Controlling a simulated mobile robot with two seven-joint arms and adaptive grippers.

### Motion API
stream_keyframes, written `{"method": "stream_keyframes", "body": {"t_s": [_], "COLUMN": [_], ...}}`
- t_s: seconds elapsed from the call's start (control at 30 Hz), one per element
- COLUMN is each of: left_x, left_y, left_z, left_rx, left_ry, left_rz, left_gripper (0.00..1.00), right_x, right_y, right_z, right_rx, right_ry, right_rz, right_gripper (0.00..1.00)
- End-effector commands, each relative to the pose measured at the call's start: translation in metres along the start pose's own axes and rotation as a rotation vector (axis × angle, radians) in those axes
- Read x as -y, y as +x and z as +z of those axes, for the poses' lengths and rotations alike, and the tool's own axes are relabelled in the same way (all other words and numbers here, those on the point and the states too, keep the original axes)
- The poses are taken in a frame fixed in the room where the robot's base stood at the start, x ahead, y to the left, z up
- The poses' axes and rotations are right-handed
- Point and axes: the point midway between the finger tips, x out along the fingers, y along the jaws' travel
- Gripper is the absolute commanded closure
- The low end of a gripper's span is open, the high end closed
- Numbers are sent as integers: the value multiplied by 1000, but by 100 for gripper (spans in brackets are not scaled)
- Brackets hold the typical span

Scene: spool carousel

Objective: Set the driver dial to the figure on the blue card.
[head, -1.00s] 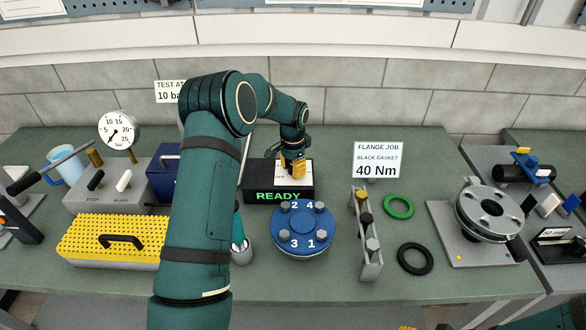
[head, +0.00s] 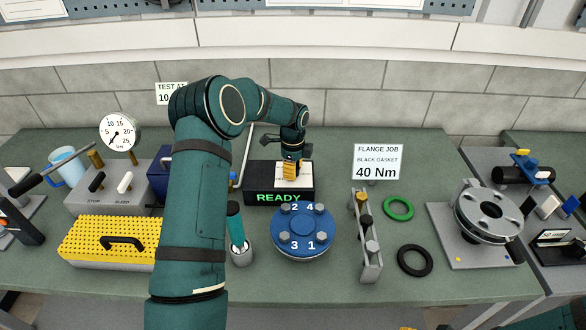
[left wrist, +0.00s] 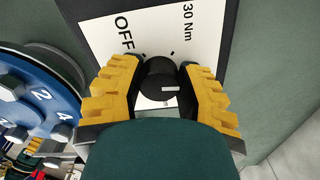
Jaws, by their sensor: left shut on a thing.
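The driver dial is a black round knob (left wrist: 158,86) with a white mark, on a white plate (head: 301,180) above a black box (head: 262,186) reading READY. My left gripper (head: 291,172) points down over this plate. In the left wrist view its yellow fingers (left wrist: 158,95) are shut on the knob, one on each side. The white mark points right in that view; OFF and 30 Nm are legible, other figures are hidden. The job card (head: 378,162) looks white, not blue, and reads FLANGE JOB, BLACK GASKET, 40 Nm.
A blue round flange (head: 302,243) numbered 1 to 4 stands just in front of the box. A teal-handled driver (head: 236,228) stands in a grey holder at its left. A bolt rack (head: 367,250), green ring (head: 398,208) and black ring (head: 415,260) lie to the right.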

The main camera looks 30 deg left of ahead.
Motion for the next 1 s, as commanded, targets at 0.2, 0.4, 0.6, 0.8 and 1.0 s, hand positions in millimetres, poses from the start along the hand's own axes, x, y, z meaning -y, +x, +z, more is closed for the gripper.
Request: {"method": "stream_keyframes", "body": {"t_s": [0.2,0.4,0.6,0.8,1.0], "left_x": [-1,-1,-1,-1,-1], "left_y": [2,2,2,2,2], "left_z": [1,1,1,1,1], "left_rx": [1,1,1,1,1], "left_ry": [130,200,230,233,232], "left_rz": [7,7,7,7,6], "left_gripper": [100,100,100,100,59], "right_x": [1,1,1,1,1], "right_y": [-2,-3,-4,-4,-4], "right_z": [0,0,0,0,0], "right_rx": [0,0,0,0,0], "right_ry": [0,0,0,0,0], "right_rz": [-1,-1,-1,-1,-1], "right_gripper": [53,53,53,53,53]}}
